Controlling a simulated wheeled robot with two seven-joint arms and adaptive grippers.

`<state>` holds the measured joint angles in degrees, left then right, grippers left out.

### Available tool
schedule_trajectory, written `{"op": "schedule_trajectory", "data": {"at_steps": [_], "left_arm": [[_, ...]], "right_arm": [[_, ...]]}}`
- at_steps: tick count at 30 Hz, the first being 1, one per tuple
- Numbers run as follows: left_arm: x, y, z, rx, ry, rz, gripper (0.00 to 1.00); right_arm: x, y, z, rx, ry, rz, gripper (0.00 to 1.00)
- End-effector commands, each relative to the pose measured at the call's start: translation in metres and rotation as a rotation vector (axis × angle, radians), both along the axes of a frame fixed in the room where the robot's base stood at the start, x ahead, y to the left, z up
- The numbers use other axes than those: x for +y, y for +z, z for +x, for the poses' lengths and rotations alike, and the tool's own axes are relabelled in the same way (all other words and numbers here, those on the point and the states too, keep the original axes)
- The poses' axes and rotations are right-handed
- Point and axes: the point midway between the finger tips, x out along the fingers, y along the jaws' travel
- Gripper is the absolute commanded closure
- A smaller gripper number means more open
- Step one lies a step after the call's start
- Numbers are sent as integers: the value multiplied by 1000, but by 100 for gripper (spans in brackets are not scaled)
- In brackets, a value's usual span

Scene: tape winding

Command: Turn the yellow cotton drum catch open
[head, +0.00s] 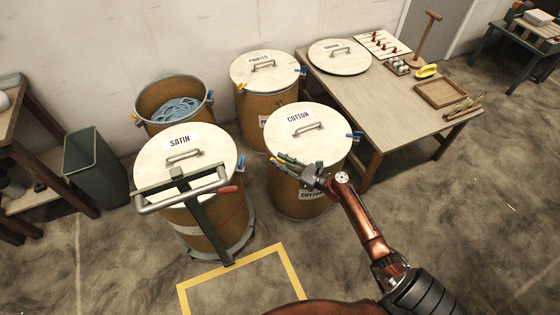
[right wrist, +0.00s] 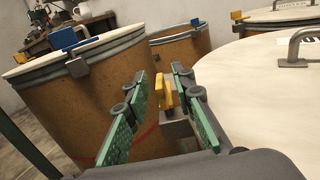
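The cotton drum (head: 308,117) stands in the middle of the head view, its pale lid marked COTTON and fitted with a metal handle. My right gripper (head: 287,166) is at the lid's front left rim. In the right wrist view its green-padded fingers (right wrist: 160,88) are open, one on each side of the yellow catch (right wrist: 166,95). Gaps show between catch and pads. The catch stands up on a grey metal bracket at the lid's edge. A blue catch (head: 355,135) is on the drum's right rim. My left gripper is out of view.
The satin drum (head: 187,150) stands close on the left, with a green-framed trolley (head: 180,190) in front. The printed drum (head: 264,68) and an open drum (head: 172,100) stand behind. A wooden table (head: 385,100) is at the right. The floor front right is clear.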

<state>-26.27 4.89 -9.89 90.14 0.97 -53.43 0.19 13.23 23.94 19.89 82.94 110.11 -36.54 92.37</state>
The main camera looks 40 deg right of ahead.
Motion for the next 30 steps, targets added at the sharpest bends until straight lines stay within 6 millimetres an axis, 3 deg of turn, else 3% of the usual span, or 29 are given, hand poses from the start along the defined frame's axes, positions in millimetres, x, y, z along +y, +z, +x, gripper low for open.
{"op": "schedule_trajectory", "data": {"at_steps": [12,18,30], "left_arm": [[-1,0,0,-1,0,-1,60],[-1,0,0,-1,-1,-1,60],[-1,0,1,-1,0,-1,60]], "right_arm": [[-25,-2,-73,2,-1,0,77],[-35,-1,-100,1,-1,1,77],[-38,0,-110,0,1,0,77]]}}
